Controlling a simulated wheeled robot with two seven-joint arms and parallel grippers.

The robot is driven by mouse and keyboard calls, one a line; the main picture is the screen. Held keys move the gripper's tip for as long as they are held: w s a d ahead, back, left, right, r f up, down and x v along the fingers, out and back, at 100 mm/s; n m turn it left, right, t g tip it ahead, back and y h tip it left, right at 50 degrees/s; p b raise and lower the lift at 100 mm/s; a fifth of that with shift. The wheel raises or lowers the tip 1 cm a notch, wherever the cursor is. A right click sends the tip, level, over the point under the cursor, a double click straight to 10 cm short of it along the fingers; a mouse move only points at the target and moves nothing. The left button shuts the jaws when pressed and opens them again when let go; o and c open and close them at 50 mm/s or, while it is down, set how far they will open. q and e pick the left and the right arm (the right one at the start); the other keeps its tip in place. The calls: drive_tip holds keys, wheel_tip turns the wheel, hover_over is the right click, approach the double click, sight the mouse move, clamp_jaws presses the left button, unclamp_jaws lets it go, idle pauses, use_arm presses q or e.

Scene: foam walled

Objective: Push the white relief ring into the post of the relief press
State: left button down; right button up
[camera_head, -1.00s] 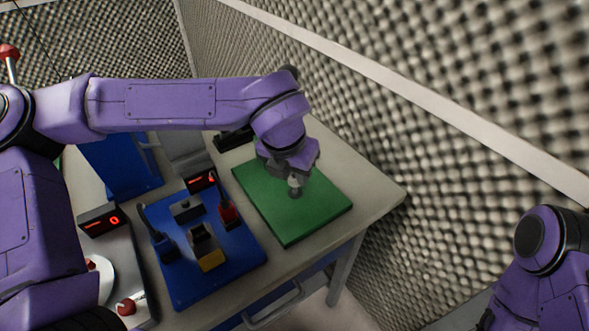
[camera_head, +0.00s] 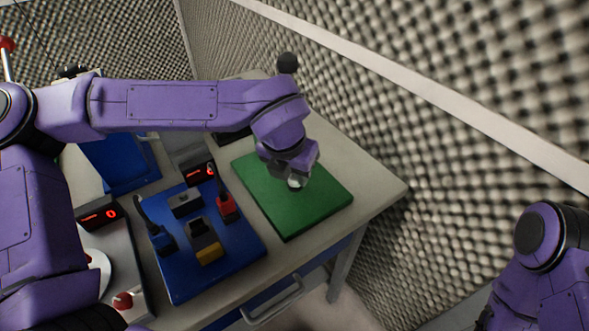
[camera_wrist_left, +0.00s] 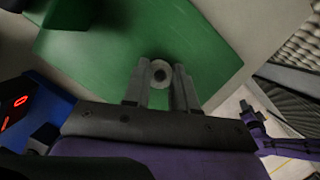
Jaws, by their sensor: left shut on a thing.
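In the left wrist view, the white ring (camera_wrist_left: 160,65) with a dark centre sits between the fingertips of my left gripper (camera_wrist_left: 160,88), which is shut on it. The green mat (camera_wrist_left: 205,50) lies below and beyond it. In the head view, my left gripper (camera_head: 296,182) points down over the green mat (camera_head: 315,208), and a small white part of the ring shows beneath it. I cannot tell whether the ring touches the mat. I cannot surely make out the relief press or its post. My right gripper is out of view.
A blue board (camera_head: 185,285) with red, blue and yellow-black pieces lies left of the mat. Red-digit displays (camera_head: 97,214) stand around it. Foam walls (camera_head: 440,120) close off the right; the table's right corner (camera_head: 385,190) is bare.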

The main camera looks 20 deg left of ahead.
use_arm(q)
drive_tip(key=shift+f+b, duration=0.3)
drive_tip(key=shift+f, duration=0.35)
drive_tip(key=c, duration=0.8)
unclamp_jaws()
